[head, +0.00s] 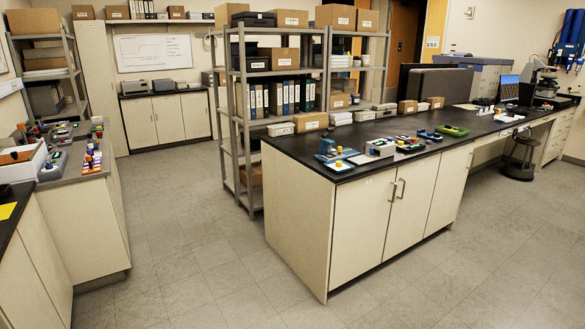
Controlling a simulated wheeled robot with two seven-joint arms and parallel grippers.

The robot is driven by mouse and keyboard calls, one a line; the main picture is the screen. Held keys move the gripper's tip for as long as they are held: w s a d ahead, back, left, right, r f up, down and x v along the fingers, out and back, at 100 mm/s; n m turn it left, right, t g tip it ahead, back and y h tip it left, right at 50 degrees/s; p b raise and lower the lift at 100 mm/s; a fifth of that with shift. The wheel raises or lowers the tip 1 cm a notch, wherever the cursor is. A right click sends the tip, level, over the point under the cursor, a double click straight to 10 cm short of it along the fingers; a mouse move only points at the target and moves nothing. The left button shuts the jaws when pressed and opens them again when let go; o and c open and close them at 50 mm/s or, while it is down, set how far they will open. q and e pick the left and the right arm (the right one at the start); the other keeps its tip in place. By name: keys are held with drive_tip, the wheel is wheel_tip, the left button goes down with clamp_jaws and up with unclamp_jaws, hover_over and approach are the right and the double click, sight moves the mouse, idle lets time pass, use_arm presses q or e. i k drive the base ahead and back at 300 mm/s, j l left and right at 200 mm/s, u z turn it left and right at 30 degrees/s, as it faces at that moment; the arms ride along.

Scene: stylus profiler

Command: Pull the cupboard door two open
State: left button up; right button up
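A bench (300,190) with a black top stands right of centre in the head view. Its front has cream cupboard doors: a left door (362,232), a middle door (412,208) and a right door (449,190). All look shut. Two upright bar handles show, one on the left door (393,191) and one on the middle door (402,189), close together at their shared edge. No number is readable on the doors, so I cannot tell which is door two. Neither of my grippers is in view.
Grey tiled floor (400,300) is clear before the bench. A side bench (80,215) stands at the left, a metal shelf rack (228,150) behind the bench, and a black stool (520,155) at the right. More shut cupboards (168,118) stand at the back wall.

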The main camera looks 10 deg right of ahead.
sight(415, 180)
drive_tip(key=i+l+z, duration=0.2)
drive_tip(key=i+z, duration=0.6)
drive_tip(key=i, duration=0.15)
drive_tip(key=i+z, duration=0.4)
drive_tip(key=i+j+z, duration=0.4)
drive_tip(key=i, duration=0.15)
drive_tip(key=i+l+z, duration=0.1)
drive_tip(key=i, duration=0.4)
drive_tip(key=i+l, duration=0.25)
drive_tip(key=i, duration=0.3)
drive_tip(key=i+l+z, duration=0.15)
drive_tip(key=i, duration=0.35)
